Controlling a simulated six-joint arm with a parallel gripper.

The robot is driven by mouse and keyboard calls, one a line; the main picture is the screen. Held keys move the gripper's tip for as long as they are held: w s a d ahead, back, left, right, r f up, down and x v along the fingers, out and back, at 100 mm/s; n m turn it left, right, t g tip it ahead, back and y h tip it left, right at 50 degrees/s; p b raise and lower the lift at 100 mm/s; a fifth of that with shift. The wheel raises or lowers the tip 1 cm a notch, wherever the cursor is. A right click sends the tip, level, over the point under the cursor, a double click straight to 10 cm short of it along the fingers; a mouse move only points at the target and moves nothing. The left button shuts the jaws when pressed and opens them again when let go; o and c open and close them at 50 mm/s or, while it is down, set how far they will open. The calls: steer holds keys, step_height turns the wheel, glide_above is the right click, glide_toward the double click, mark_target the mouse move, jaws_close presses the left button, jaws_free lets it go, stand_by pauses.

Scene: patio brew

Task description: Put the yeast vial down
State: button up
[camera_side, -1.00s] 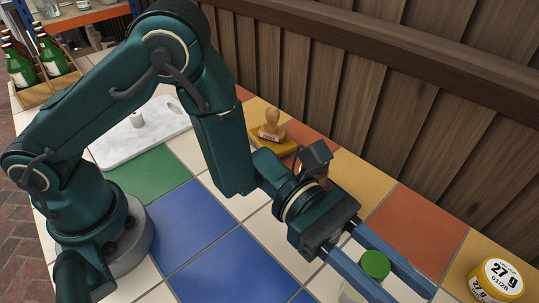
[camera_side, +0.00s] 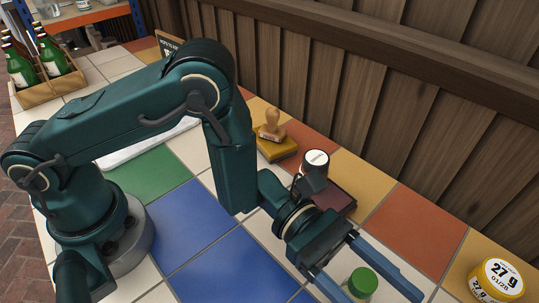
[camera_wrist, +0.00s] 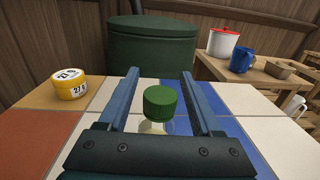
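The yeast vial has a green cap (camera_side: 363,281) and a clear body, and it is near the bottom edge of the side view. In the wrist view, the vial (camera_wrist: 160,102) is upright between the two blue fingers of my gripper (camera_wrist: 160,73), with a gap on each side of its cap. My gripper is open around the vial and does not appear to grip it. The vial's lower body is hidden by my gripper in the wrist view and cut off in the side view, so its base contact is not visible.
A yellow tin (camera_side: 496,281) stands on the tiles to the right. A stamp (camera_side: 270,125), a white-topped jar (camera_side: 315,162) and a dark red block (camera_side: 338,194) lie near the wooden wall. A large green barrel (camera_wrist: 150,45) is beyond the table edge.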

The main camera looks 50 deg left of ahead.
steer(key=shift+r, duration=0.1)
steer(key=shift+a+r, duration=0.1)
steer(key=a, duration=1)
steer(key=s+a+r+m+g+y, duration=0.55)
steer(key=s+m+y, duration=0.25)
steer(key=m, duration=0.4)
steer(key=w+a+r+m+t+y, duration=0.1)
steer(key=a+m+t+y, duration=0.1)
steer(key=a+t+y, duration=0.3)
steer(key=w+a+r+m+t+y, duration=0.1)
steer(key=a+t+y, duration=0.4)
steer(key=a, duration=0.6)
steer(key=shift+w+a+r+m+t, duration=0.25)
steer(key=shift+w+r+m+t, duration=0.2)
steer(key=shift+m+t, duration=0.7)
